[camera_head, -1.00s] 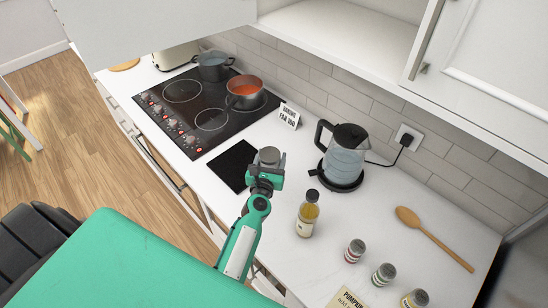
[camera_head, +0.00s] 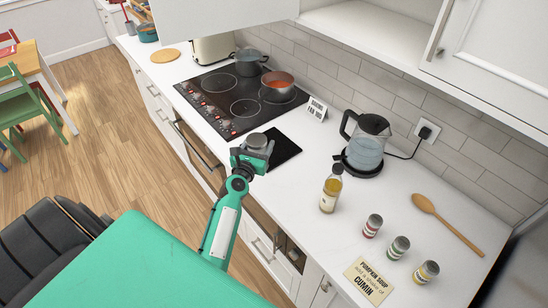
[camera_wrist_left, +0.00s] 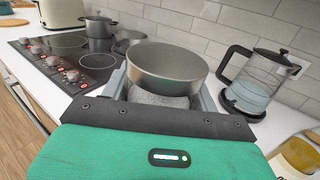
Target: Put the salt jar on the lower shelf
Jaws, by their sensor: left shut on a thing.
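My left gripper (camera_head: 254,152) is shut on the salt jar (camera_head: 257,141), a small jar with a round grey metal lid. It holds the jar upright near the counter's front edge, in front of the black mat. In the left wrist view the jar's lid (camera_wrist_left: 166,66) is between the fingers, with speckled grey-white contents below it. The shelf (camera_head: 372,30) is the pale floor of the open wall cabinet at the top of the head view. The rest of the cabinet's inside is cut off. My right gripper is out of view.
An open cabinet door (camera_head: 220,16) juts out at top left. A kettle (camera_head: 366,146), an oil bottle (camera_head: 331,190), several small spice jars (camera_head: 398,247), a wooden spoon (camera_head: 445,222) and a cooktop with pots (camera_head: 276,89) occupy the counter. The visible shelf floor looks clear.

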